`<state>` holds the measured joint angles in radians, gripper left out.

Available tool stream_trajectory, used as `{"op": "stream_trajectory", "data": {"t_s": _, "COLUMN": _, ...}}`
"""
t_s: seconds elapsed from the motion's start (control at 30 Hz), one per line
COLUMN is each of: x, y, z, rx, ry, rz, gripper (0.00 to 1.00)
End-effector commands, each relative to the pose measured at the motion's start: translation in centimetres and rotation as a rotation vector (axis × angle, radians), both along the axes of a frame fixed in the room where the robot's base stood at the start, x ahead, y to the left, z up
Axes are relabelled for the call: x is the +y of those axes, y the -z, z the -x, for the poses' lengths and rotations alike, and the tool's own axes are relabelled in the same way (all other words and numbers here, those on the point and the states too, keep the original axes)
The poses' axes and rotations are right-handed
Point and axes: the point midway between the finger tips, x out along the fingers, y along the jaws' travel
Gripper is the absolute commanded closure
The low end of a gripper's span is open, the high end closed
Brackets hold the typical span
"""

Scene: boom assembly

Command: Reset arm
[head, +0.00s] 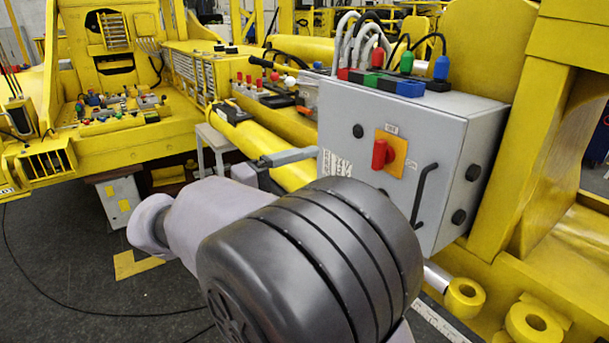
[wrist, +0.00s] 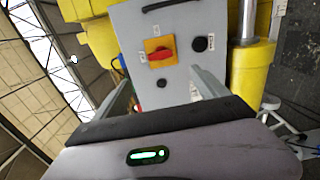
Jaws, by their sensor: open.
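My gripper (wrist: 160,76) shows in the wrist view with its two fingers spread apart and nothing between them. It faces the front of a grey control box (wrist: 125,35). In the head view one grey finger of my gripper (head: 290,157) shows left of the box (head: 345,105), with my arm covering much of the rest. The box carries a red rotary switch (head: 381,154) on an orange plate (head: 397,143). The switch also shows beyond the fingers in the wrist view (wrist: 162,53), apart from them. Its exact distance from the fingertips cannot be told.
A black handle (head: 424,192) sticks out from the box front. Cables (head: 365,40) with coloured plugs rise from its top. Yellow machine frames (head: 545,150) stand right and behind. A small grey stool (head: 213,140) stands behind my arm. Dark floor (head: 60,270) is open at left, crossed by a cable.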

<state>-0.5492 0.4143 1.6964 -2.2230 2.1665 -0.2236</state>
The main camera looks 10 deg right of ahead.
Motion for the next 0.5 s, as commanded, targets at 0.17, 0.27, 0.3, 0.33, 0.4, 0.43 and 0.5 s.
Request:
{"op": "stream_trajectory", "data": {"t_s": 0.17, "x": 0.1, "y": 0.0, "z": 0.1, "rx": 0.0, "ry": 0.001, "rz": 0.0, "gripper": 0.16}}
{"op": "stream_trajectory", "data": {"t_s": 0.27, "x": -0.1, "y": 0.1, "z": 0.1, "rx": 0.003, "ry": 0.003, "rz": -0.004, "gripper": 0.16}}
{"op": "stream_trajectory", "data": {"t_s": 0.3, "x": -0.6, "y": 0.4, "z": 0.5, "rx": 0.012, "ry": 0.011, "rz": -0.021, "gripper": 0.16}}
{"op": "stream_trajectory", "data": {"t_s": 0.33, "x": -1.5, "y": 0.9, "z": 1.1, "rx": 0.027, "ry": 0.025, "rz": -0.048, "gripper": 0.16}}
{"op": "stream_trajectory", "data": {"t_s": 0.4, "x": -4.5, "y": 3.3, "z": 3.7, "rx": 0.09, "ry": 0.072, "rz": -0.17, "gripper": 0.16}}
{"op": "stream_trajectory", "data": {"t_s": 0.43, "x": -6.0, "y": 4.9, "z": 5.5, "rx": 0.122, "ry": 0.096, "rz": -0.252, "gripper": 0.16}}
{"op": "stream_trajectory", "data": {"t_s": 0.5, "x": -8.8, "y": 9.7, "z": 10.6, "rx": 0.182, "ry": 0.148, "rz": -0.496, "gripper": 0.16}}
